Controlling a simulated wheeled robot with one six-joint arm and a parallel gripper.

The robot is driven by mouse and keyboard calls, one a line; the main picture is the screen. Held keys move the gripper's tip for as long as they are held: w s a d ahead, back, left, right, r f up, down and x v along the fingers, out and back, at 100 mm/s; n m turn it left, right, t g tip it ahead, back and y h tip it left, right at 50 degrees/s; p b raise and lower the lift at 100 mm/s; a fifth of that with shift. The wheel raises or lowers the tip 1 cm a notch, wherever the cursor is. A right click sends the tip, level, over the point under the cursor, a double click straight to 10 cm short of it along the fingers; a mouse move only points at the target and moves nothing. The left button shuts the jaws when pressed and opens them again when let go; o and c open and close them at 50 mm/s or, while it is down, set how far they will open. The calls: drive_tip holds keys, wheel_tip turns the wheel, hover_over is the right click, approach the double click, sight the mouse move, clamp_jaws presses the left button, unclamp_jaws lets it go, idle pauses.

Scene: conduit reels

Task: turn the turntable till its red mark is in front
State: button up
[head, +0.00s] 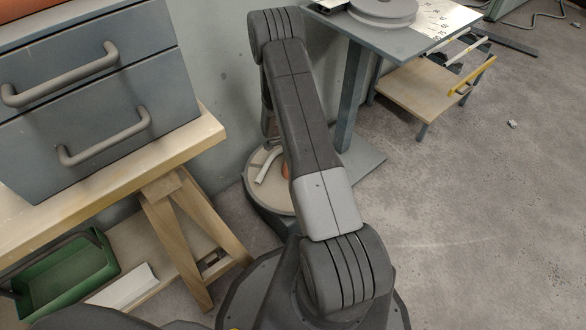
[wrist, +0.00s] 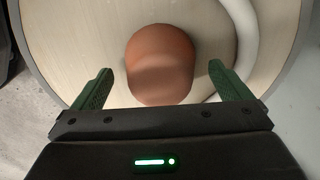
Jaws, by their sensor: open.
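A low round turntable (head: 256,171) with a pale top and dark rim stands on the floor behind my arm, partly hidden by it. Its pale top fills much of the wrist view (wrist: 85,40). An orange-red rounded peg (wrist: 160,62) is on this top; a sliver of it shows beside my arm in the head view (head: 286,171). A white curved tube (wrist: 243,35) lies right of the peg. My gripper (wrist: 162,82) is open, its green fingers apart on either side of the peg, with gaps to it. I see no separate red mark.
A wooden bench (head: 180,150) with a grey drawer unit (head: 90,95) stands at left, a green bin (head: 65,275) below. A grey table (head: 405,45) with a reel (head: 382,12) stands behind, beside a low wooden stand (head: 425,95). Floor at right is mostly clear.

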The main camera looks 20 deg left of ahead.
drive_tip(key=shift+f, duration=1)
drive_tip(key=c, duration=1.4)
